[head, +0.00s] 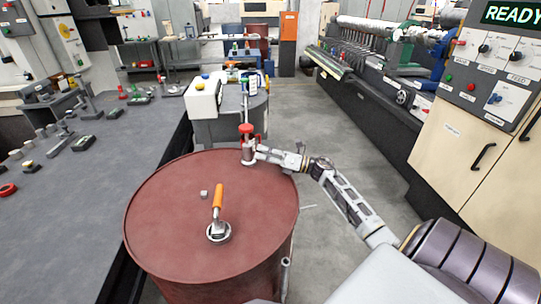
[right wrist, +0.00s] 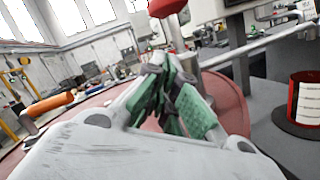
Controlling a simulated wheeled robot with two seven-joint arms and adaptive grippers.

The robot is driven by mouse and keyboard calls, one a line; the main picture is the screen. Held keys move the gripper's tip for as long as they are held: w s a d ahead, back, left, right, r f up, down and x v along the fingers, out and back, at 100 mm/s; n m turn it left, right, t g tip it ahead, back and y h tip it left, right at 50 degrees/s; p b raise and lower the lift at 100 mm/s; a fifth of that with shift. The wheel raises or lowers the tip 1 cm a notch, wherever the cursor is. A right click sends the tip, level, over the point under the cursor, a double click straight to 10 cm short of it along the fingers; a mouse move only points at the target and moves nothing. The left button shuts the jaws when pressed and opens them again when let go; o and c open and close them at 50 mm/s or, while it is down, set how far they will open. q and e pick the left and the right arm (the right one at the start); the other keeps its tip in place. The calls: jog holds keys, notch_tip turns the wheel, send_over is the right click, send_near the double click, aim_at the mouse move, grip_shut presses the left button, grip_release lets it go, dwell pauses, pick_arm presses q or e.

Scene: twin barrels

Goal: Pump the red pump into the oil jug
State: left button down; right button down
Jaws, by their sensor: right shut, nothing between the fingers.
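In the right wrist view part of the red knob (right wrist: 165,8) shows at the top, just beyond the fingers. My right gripper (head: 262,151) is close beside the pump body, below the knob. Its green-padded fingers (right wrist: 170,105) are shut and empty. A red and white cylinder with marks (right wrist: 305,100) stands at the right of the wrist view; I cannot tell whether it is the oil jug. My left gripper is out of view.
The red barrel (head: 165,215) also carries an orange-handled fitting (head: 218,197). A grey workbench (head: 75,190) is at left, a control cabinet (head: 470,130) at right. Clear floor (head: 330,140) lies between.

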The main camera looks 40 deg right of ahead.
jog(key=shift+x, duration=1.95)
jog(key=shift+w+a, duration=0.15)
jog(key=shift+w, duration=0.05)
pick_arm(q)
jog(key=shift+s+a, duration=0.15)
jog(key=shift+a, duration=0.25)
